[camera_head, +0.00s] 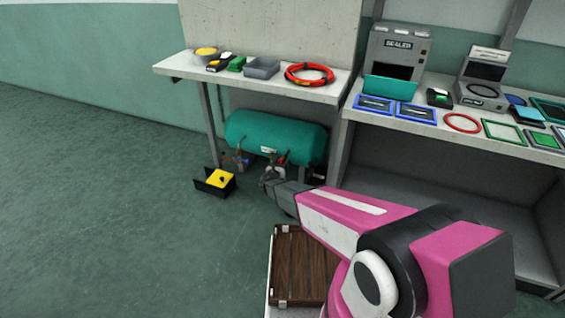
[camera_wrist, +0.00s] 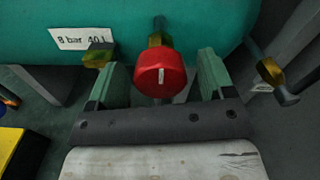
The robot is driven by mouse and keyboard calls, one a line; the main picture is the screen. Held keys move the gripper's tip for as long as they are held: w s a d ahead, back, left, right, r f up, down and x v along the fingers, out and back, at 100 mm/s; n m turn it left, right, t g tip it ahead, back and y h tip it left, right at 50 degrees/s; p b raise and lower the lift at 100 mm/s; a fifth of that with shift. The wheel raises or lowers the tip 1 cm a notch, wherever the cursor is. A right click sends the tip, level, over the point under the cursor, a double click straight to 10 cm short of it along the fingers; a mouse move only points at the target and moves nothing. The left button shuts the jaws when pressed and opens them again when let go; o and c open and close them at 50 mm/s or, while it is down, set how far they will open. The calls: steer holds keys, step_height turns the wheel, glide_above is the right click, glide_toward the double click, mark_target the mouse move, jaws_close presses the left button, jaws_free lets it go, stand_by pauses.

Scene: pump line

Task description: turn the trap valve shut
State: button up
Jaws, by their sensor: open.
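A teal tank (camera_head: 275,137) lies under the left bench, with several small valves and fittings along its underside. In the wrist view the tank (camera_wrist: 190,22) carries a white label reading "8 bar 40 L". A round red knob (camera_wrist: 160,77) with a short upright white mark sits on a brass fitting below it. My gripper (camera_wrist: 162,72) is open, with one green finger on each side of the knob; a gap shows at both sides. In the head view my gripper (camera_head: 268,178) is at the fittings, partly hiding them. No fitting is legibly named as the trap valve.
Another brass fitting (camera_wrist: 98,54) is left of the fingers, and one with a grey handle (camera_wrist: 275,80) is to the right. A black and yellow box (camera_head: 215,181) stands on the floor to the left. Bench legs flank the tank. Open floor lies left.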

steer(key=shift+x, duration=1)
steer(key=c, duration=0.9)
